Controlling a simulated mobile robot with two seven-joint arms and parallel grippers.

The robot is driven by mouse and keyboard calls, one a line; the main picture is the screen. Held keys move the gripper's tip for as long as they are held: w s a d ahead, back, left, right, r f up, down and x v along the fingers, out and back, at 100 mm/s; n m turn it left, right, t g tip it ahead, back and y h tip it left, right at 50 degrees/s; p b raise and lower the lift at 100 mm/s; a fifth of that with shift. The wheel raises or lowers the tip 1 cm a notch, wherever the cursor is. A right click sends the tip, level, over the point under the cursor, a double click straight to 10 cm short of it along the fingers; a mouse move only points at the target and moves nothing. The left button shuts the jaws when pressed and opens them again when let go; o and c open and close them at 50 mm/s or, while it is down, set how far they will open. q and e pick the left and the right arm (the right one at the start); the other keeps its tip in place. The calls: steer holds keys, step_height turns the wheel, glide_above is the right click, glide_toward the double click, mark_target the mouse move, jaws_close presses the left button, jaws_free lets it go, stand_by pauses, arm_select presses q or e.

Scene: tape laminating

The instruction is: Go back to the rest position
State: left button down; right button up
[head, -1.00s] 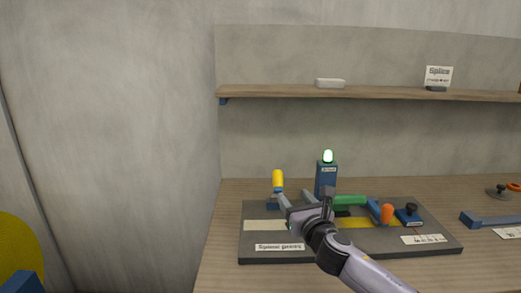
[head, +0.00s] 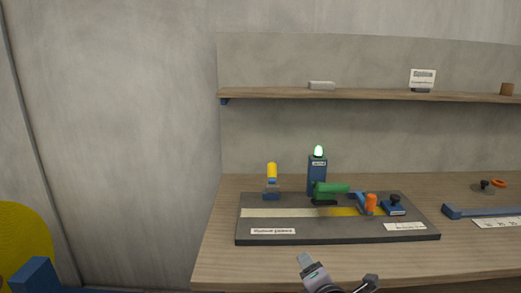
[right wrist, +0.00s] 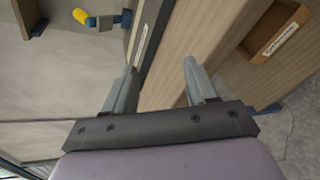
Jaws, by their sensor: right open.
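My right gripper (head: 308,264) is at the bottom of the head view, in front of the dark splice board (head: 330,233) and apart from it. In the right wrist view its two fingers (right wrist: 160,78) stand apart with nothing between them. On the board lie a pale and yellow tape strip (head: 290,212), a yellow-topped handle (head: 271,172), a green handle (head: 331,187), an orange knob (head: 371,202) and a blue block with a black knob (head: 394,206). A blue post (head: 317,176) with a lit green lamp stands behind. My left gripper is not in view.
The wooden bench (head: 215,255) extends right, with a blue bar (head: 480,210) and a white card (head: 498,223) on it. A shelf (head: 370,95) runs above. A yellow round thing (head: 22,240) and blue part (head: 38,275) stand at lower left.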

steer(key=s+d+f+m+g, duration=0.35)
steer(key=s+m, duration=0.45)
steer(key=s, duration=0.4)
steer(key=s+d+f+m+g+h, duration=0.1)
steer(key=s+d+f+m+g, duration=0.25)
steer(key=s+m, duration=0.55)
steer(key=s+d+f+m+g, duration=0.35)
steer(key=s+d+m, duration=0.2)
steer(key=s, duration=0.85)
steer(key=w+a+f+t+y, duration=0.1)
steer(key=w+a+f+t, duration=0.3)
steer(key=w+f+t, duration=0.2)
step_height(320, 180, down, 2)
steer(key=shift+w+f+t+y, duration=0.2)
steer(key=shift+w+t+y, duration=0.2)
steer(key=shift+w, duration=0.1)
